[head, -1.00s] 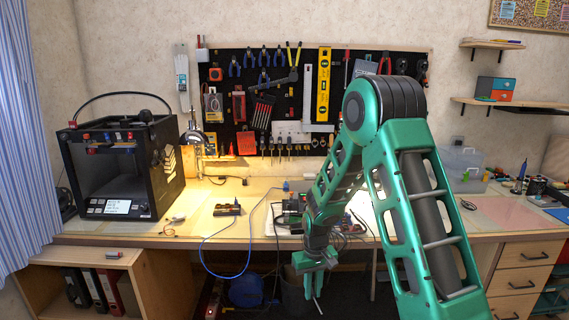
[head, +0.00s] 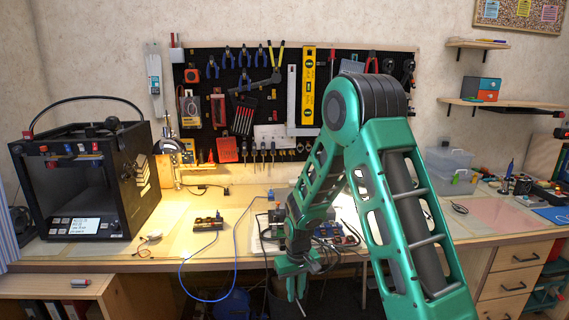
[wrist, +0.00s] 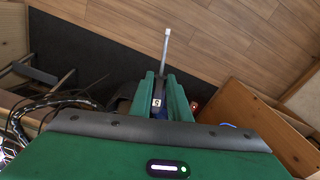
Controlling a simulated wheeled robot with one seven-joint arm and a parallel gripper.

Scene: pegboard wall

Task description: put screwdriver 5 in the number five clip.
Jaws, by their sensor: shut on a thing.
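My gripper (head: 291,284) hangs in front of the workbench edge, below the bench top, in the head view. In the wrist view my gripper (wrist: 160,92) is shut on a screwdriver (wrist: 157,104), whose handle sits between the green fingers. Its bare metal shaft (wrist: 165,50) points away past the fingertips. The handle carries a small white label whose digit is too small to read surely. A row of screwdrivers (head: 273,155) hangs low on the black pegboard (head: 350,68). I cannot pick out the number five clip or its number.
The workbench (head: 120,256) lies between my gripper and the pegboard. A 3D printer (head: 85,185) stands at the left, with a lamp (head: 170,147) beside it. Cables and electronics (head: 335,235) lie near my arm. Plastic boxes (head: 450,172) stand at the right.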

